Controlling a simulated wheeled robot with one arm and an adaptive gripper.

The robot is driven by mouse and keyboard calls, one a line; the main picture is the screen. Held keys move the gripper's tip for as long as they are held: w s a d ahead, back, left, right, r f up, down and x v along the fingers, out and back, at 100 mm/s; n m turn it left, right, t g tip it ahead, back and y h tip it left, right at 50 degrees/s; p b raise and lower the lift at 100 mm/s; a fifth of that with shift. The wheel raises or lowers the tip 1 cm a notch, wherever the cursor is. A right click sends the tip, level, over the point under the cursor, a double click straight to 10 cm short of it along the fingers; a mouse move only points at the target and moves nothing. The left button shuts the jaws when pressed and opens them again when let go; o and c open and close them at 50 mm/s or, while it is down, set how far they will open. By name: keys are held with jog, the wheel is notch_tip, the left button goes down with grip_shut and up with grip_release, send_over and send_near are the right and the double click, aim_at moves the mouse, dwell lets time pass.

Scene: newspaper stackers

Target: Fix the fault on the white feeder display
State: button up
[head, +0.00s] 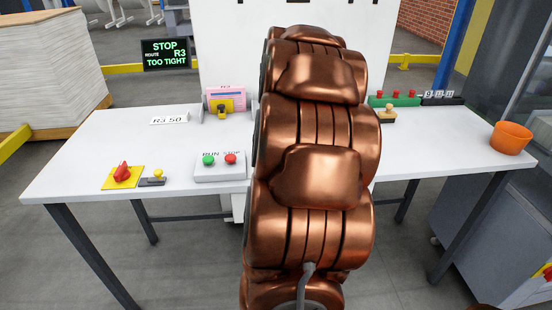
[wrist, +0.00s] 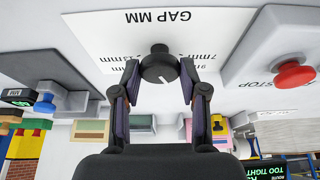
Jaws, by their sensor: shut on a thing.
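The dark display (head: 165,54) reads "STOP ROUTE R3 TOO TIGHT" in pale green letters at the back left. Part of it also shows upside down in the wrist view (wrist: 266,167). In the wrist view, a black knob (wrist: 158,63) with a white pointer mark stands on a white plate (wrist: 90,35) marked "GAP MM", with millimetre figures partly covered. My gripper (wrist: 160,80) has its fingers on both sides of the knob and is closed on it. In the head view my copper-coloured arm hides the gripper, knob and plate.
A RUN/STOP box (head: 220,167) with green and red buttons stands left of my arm. A red rotary handle (head: 122,172), an "R3 50" card (head: 170,119) and a pink stack (head: 225,98) are on the white table (head: 85,150). An orange bowl (head: 510,138) stands right.

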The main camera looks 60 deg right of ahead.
dwell(0.4)
jog(key=o, duration=1.1)
jog(key=v, duration=1.2)
jog(key=shift+a, duration=0.15)
